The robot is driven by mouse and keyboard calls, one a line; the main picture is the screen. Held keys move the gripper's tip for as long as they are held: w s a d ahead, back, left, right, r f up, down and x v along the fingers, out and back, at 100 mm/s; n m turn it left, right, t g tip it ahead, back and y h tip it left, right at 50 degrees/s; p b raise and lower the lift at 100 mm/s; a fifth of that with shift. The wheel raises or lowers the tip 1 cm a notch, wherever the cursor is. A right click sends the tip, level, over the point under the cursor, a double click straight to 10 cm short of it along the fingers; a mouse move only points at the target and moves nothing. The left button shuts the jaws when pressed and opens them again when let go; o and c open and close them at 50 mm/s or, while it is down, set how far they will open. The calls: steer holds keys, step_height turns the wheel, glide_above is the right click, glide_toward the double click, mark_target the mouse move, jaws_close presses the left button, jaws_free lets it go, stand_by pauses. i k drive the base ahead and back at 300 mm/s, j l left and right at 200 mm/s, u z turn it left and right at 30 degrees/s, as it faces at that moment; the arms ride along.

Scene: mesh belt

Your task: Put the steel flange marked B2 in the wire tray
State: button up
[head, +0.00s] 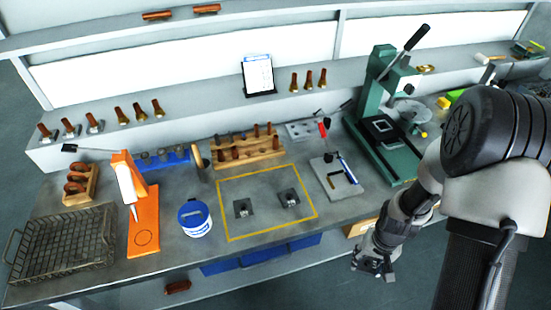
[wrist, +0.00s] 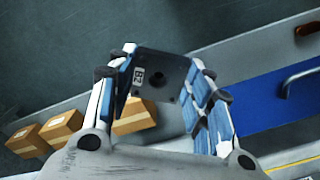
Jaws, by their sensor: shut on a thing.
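My gripper (head: 373,266) hangs low in front of the workbench's front edge, right of the yellow outline. In the wrist view my gripper (wrist: 160,78) is shut on a dark square steel flange (wrist: 168,63) with a round hole and a white label reading B2. The flange lies between the blue-padded fingers. In the head view it is too small to make out clearly. The wire tray (head: 62,247), a dark mesh basket with side handles, sits at the bench's far left end, far from my gripper. It looks empty.
Two similar flange parts (head: 289,199) sit inside the yellow outline (head: 228,238). A white-and-blue tub (head: 195,220) and an orange stand (head: 145,232) stand between there and the tray. A green press (head: 385,150) stands at the back right. Cardboard boxes (wrist: 62,125) lie below.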

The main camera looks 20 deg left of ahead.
mark_target(70, 243)
steer(key=k+j+u, duration=0.15)
steer(key=j, duration=0.2)
steer(key=k+j+u, duration=0.15)
steer(key=j, duration=0.25)
steer(key=k+j+u, duration=0.15)
steer(key=j, duration=0.25)
steer(key=k+j+u, duration=0.15)
steer(key=j, duration=0.25)
steer(key=k+j+u, duration=0.15)
steer(key=j, duration=0.3)
